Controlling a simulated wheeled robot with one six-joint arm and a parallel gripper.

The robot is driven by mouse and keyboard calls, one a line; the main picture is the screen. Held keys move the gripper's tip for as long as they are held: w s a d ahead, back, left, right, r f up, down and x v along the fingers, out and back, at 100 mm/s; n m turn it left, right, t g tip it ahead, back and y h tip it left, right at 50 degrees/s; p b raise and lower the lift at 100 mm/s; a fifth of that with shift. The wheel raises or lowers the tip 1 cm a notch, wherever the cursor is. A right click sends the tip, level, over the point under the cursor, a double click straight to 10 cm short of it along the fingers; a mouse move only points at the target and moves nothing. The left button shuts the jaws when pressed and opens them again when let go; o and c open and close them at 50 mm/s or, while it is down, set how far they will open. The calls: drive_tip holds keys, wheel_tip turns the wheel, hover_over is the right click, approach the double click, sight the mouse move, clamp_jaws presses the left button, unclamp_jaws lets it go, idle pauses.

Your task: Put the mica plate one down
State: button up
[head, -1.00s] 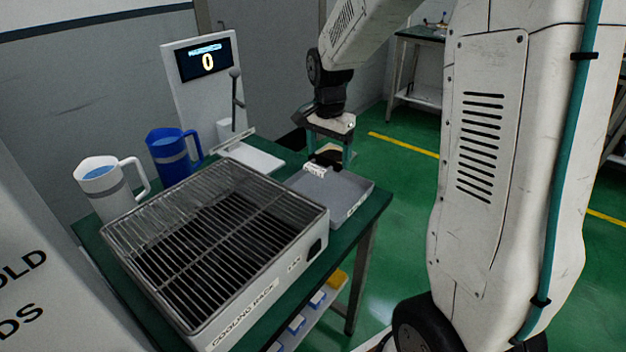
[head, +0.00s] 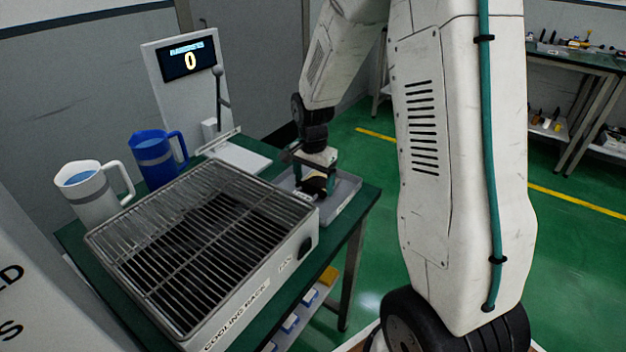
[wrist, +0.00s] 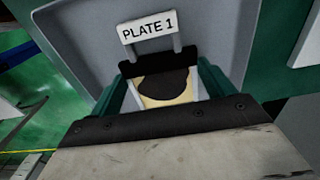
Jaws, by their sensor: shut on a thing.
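The mica plate one (wrist: 165,86) is a yellowish piece with a dark patch. In the wrist view it sits between the teal fingers of my gripper (wrist: 162,92), which is shut on it. In the head view my gripper (head: 317,178) is low inside the grey tray (head: 345,194). The plate shows there only as a small dark and yellow bit, partly hidden by the fingers. I cannot tell whether it touches the tray floor.
A wire cooling rack (head: 205,245) fills the front of the green table, left of the tray. A white mug (head: 92,195), a blue mug (head: 158,160) and a display stand reading 0 (head: 188,75) with a lever stand behind it. The tray's right side looks bare.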

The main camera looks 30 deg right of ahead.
sight(313, 188)
drive_tip(key=shift+f, duration=0.15)
drive_tip(key=shift+f, duration=0.15)
drive_tip(key=o, duration=1.1)
drive_tip(key=shift+c, duration=0.2)
wheel_tip(313, 188, up, 13)
drive_tip(key=s+a+r+n, duration=0.3)
drive_tip(key=s+a+r, duration=0.1)
drive_tip(key=s, duration=0.3)
drive_tip(key=s+a+r+n, duration=0.3)
drive_tip(key=s+r+n, duration=0.1)
drive_tip(key=s, duration=0.3)
drive_tip(key=s+a+n, duration=0.2)
drive_tip(key=s+n, duration=0.1)
drive_tip(key=s, duration=0.4)
drive_tip(key=s+a+n+t, duration=0.1)
drive_tip(key=s+n, duration=0.2)
drive_tip(key=s, duration=0.3)
drive_tip(key=shift+s+a+n, duration=0.3)
drive_tip(key=shift+s+a, duration=0.05)
drive_tip(key=shift+s, duration=0.05)
